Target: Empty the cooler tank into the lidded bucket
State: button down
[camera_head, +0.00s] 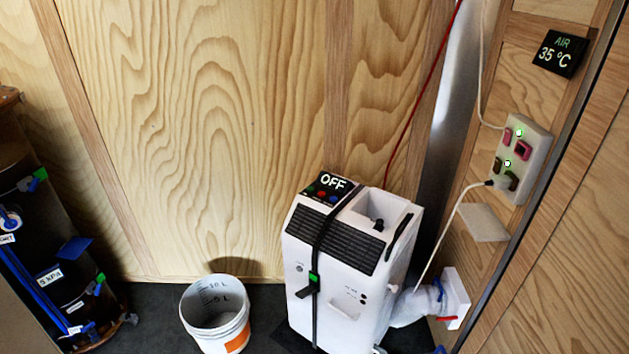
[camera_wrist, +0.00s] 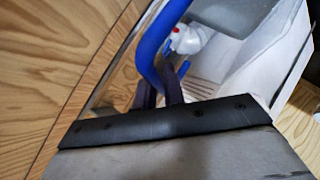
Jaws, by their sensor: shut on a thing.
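The white cooler (camera_head: 335,285) stands upright on the floor against the wood wall, with a strap down its front and a display (camera_head: 330,184) reading OFF. An open white bucket (camera_head: 216,314) with litre marks and an orange patch stands to its left; no lid shows on it. In the wrist view my gripper (camera_wrist: 162,84) has its dark fingers closed around a curved blue tube-like piece (camera_wrist: 150,42). My gripper is outside the head view.
A wall outlet box (camera_head: 522,160) has a white cord running down toward the cooler. A white duct (camera_head: 415,304) joins the cooler to a wall port (camera_head: 456,296). A dark cylinder (camera_head: 45,250) with labels and clips stands at far left. Floor between cylinder and bucket is clear.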

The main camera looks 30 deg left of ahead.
aim_at(214, 309)
jog(key=j+u, duration=0.5)
jog(key=j, duration=0.7)
jog(key=i+j, duration=0.15)
jog(key=j, duration=0.2)
jog(key=i+j+u, duration=0.15)
jog(key=j, duration=0.2)
jog(key=l+u, duration=0.15)
jog(key=u, duration=0.15)
jog(key=j+z, duration=0.25)
jog(key=l, duration=0.2)
jog(key=i+z, duration=0.05)
